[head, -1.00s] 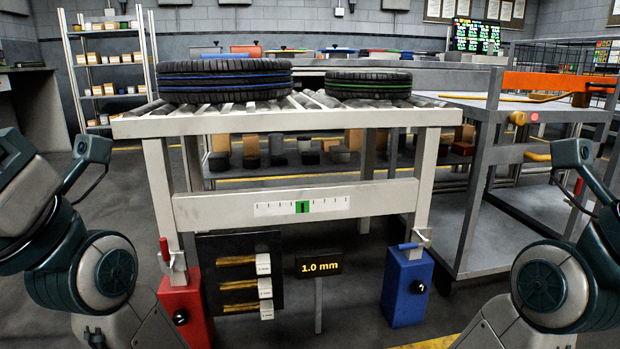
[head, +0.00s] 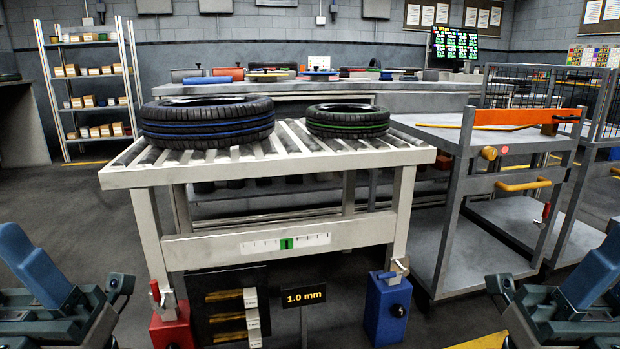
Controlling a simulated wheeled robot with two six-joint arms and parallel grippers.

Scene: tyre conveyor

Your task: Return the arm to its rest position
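My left arm is folded low at the bottom left of the head view. A blue block-like part at its end, which looks like my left gripper (head: 42,268), points up. My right arm is at the bottom right in a mirrored pose, and a similar blue part looks like my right gripper (head: 598,270). Both are partly cut off by the frame edges, so their fingertips cannot be made out. I see nothing held in either. Both stand clear of the roller conveyor (head: 265,165). On it lie a larger blue-striped tyre (head: 207,124) and a smaller green-striped tyre (head: 347,121).
A grey cart (head: 440,135) with an orange bar (head: 500,118) stands to the right of the conveyor. A red box (head: 172,330) and a blue box (head: 388,312) are at its front legs, with a 1.0 mm sign (head: 303,297) between them. Shelves (head: 92,95) stand back left.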

